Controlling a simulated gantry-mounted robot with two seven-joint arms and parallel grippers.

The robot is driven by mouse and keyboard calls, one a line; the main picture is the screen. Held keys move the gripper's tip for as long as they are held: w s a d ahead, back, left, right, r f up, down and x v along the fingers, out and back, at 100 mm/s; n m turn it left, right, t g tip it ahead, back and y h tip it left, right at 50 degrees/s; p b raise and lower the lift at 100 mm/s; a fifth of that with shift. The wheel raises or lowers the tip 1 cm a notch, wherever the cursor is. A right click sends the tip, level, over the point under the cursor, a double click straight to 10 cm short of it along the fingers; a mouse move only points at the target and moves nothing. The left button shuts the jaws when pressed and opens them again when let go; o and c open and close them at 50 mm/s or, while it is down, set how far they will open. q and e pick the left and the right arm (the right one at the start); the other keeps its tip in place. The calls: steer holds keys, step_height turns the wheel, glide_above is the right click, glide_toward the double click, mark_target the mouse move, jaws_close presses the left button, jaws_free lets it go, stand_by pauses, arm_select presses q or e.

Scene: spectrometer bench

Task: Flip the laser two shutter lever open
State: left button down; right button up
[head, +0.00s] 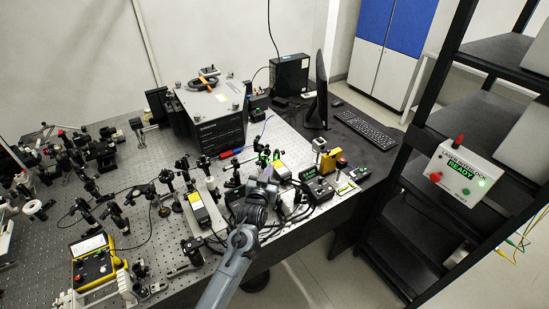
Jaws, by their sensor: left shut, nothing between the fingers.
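My left gripper (266,174) is over the front right part of the optical table, with its arm coming in from the bottom middle. It is shut and looks empty. Another yellow-labelled module (198,208) lies to the left of the gripper. I cannot tell from the picture which one is laser two. The shutter lever is too small or hidden behind my gripper to make out. I cannot tell whether the gripper touches anything. My right gripper is not in view.
Crowded optic mounts stand on the perforated optical table (160,262). A yellow control box (93,262) is at front left, a large black unit (212,112) at the back. Small control boxes (319,190) sit close right of the gripper. An interlock box reading READY (462,170) hangs on the rack.

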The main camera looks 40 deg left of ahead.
mark_target(276, 152)
arm_select(q)
steer(key=x, duration=0.8)
steer(key=shift+r, duration=0.1)
